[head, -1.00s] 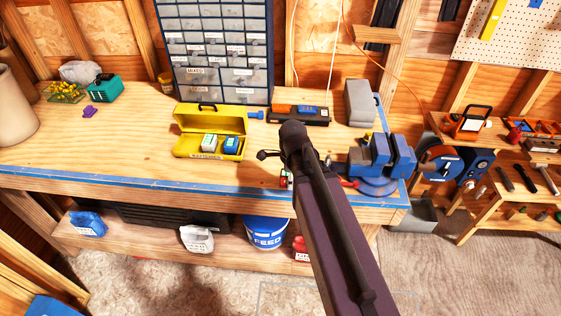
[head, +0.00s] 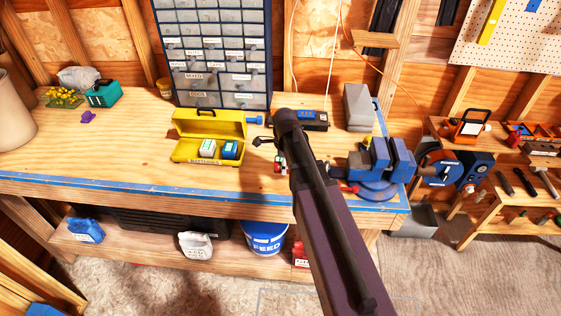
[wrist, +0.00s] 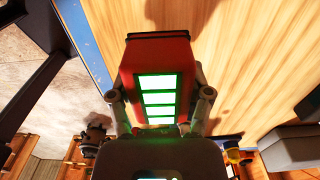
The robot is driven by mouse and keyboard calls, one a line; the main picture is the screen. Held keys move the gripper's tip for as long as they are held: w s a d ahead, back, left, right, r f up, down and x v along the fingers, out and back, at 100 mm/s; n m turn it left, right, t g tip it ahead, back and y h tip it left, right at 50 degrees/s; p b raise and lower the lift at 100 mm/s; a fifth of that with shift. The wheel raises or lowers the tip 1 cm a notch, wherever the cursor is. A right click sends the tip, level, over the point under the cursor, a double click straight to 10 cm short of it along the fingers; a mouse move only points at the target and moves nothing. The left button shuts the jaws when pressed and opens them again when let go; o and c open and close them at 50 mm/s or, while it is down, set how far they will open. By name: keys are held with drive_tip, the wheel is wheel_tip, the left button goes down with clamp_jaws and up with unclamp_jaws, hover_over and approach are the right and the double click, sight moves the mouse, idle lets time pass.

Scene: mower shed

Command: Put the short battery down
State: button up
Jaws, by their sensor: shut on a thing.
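My gripper (wrist: 160,100) is shut on a red battery (wrist: 185,55) with a dark end and a column of lit green bars. In the wrist view the battery is between the two fingers, with the wooden bench top behind it. In the head view my arm hides most of the gripper; a small red and white part of the battery (head: 279,161) shows left of the arm, over the bench (head: 120,150). I cannot tell whether the battery touches the wood.
An open yellow box (head: 180,153) holds a white-green battery (head: 207,148) and a blue one (head: 230,150), left of my arm. A blue vise (head: 380,160) stands to the right. A drawer cabinet (head: 215,97) stands behind. The bench's left part has free room.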

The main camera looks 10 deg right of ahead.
drive_tip(key=w, duration=0.5)
drive_tip(key=shift+w+d+f, duration=0.1)
drive_tip(key=shift+d+f, duration=0.05)
drive_tip(key=shift+f, duration=0.1)
drive_tip(key=shift+w, duration=0.5)
drive_tip(key=shift+w+f+b, duration=0.25)
drive_tip(key=shift+f+b, duration=0.1)
drive_tip(key=shift+b, duration=0.1)
drive_tip(key=shift+s+f+b, duration=0.1)
drive_tip(key=shift+f+b, duration=1.4)
drive_tip(key=shift+b, duration=0.05)
drive_tip(key=shift+f, duration=0.1)
drive_tip(key=o, duration=1.3)
drive_tip(key=shift+c, duration=0.2)
